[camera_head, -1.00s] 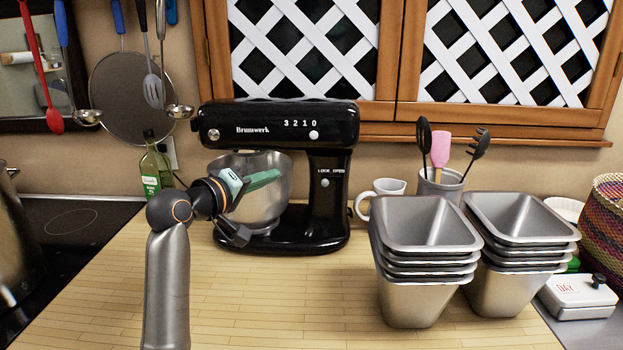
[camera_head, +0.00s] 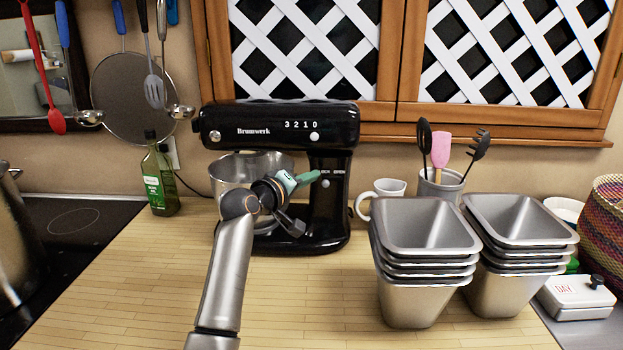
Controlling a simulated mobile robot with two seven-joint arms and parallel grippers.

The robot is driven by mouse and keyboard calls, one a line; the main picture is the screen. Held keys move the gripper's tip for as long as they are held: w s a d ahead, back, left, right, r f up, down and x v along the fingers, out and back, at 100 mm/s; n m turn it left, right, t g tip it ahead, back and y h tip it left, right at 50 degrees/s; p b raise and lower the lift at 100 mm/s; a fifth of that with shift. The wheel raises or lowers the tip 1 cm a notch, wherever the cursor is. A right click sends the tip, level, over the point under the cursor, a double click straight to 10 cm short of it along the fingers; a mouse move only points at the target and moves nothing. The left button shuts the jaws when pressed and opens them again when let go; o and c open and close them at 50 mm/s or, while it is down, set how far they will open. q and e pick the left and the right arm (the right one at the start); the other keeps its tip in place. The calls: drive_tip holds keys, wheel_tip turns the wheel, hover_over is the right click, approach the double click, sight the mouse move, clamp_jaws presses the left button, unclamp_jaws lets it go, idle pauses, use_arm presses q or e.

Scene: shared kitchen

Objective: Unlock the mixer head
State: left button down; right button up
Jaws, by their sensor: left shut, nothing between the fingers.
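The black stand mixer (camera_head: 270,128) stands at the back of the wooden counter, its head level over a steel bowl (camera_head: 228,170). A white speed knob (camera_head: 314,136) sits on the head below the digits. The small lock knob (camera_head: 326,184) is on the column under the lock and open lettering, which is partly hard to read. My left gripper (camera_head: 316,176) is in front of the bowl, shut and empty, its greenish fingers pointing right with the tips close to the lock knob. I cannot tell whether they touch it. My right gripper is not in view.
Stacked metal tins (camera_head: 424,262) stand to the right of the mixer. A white jug (camera_head: 384,192) and a utensil holder (camera_head: 440,188) are behind them. A green bottle (camera_head: 160,180) stands left. The counter's front left is clear.

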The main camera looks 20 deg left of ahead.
sight(326, 182)
use_arm(q)
drive_tip(key=shift+d+f, duration=0.2)
drive_tip(key=d+p, duration=0.1)
drive_tip(key=w+d, duration=0.1)
drive_tip(key=d, duration=0.1)
drive_tip(key=shift+d+p, duration=0.3)
drive_tip(key=shift+p, duration=0.1)
